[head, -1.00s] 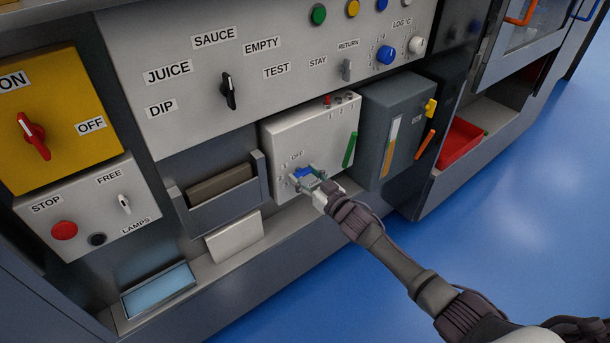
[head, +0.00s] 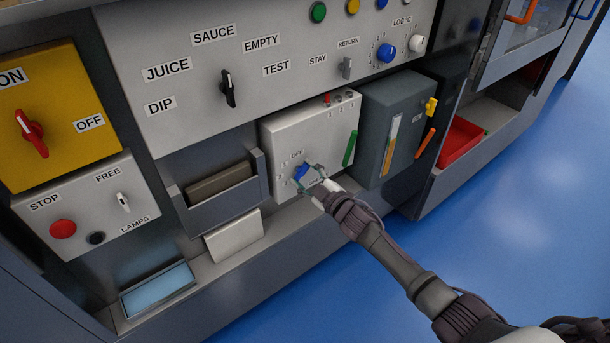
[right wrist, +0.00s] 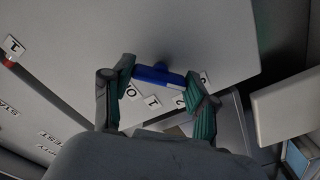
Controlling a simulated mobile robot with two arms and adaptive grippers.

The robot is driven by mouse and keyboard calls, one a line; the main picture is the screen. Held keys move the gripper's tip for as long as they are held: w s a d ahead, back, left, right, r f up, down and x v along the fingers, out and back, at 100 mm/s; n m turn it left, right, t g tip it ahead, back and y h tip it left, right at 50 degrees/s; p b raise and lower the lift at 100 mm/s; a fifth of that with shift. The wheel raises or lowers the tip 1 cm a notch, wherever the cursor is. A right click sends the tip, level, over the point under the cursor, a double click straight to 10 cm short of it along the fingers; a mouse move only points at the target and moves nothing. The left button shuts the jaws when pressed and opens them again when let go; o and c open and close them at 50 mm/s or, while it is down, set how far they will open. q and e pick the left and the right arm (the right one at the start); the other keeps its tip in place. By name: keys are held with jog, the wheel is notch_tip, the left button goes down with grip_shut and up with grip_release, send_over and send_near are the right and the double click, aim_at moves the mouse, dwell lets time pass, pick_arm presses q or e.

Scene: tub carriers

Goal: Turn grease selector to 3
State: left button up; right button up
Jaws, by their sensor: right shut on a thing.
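The grease selector (head: 301,172) is a blue bar-shaped knob low on the white box (head: 285,135) in the head view. It sits tilted, with small marks and an OFF label around it. My right gripper (head: 311,178) reaches it from the lower right. In the right wrist view the blue knob (right wrist: 158,75) lies between the two fingers of my right gripper (right wrist: 160,78), which are shut on it near its two ends. The small number labels are partly hidden by the fingers. I cannot tell which number the knob points to. My left gripper is out of view.
A green handle (head: 350,149) is on the same box's right side. A dark grey box (head: 400,115) with a yellow knob (head: 430,107) stands to the right. A dark holder (head: 220,190) is to the left. The blue floor (head: 480,220) is open.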

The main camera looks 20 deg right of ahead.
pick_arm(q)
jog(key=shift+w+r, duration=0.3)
pick_arm(e)
jog(key=shift+n, duration=0.3)
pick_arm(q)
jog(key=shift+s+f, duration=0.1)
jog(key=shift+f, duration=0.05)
pick_arm(e)
jog(key=o, duration=1.2)
jog(key=shift+c, duration=0.2)
jog(key=v, duration=1.2)
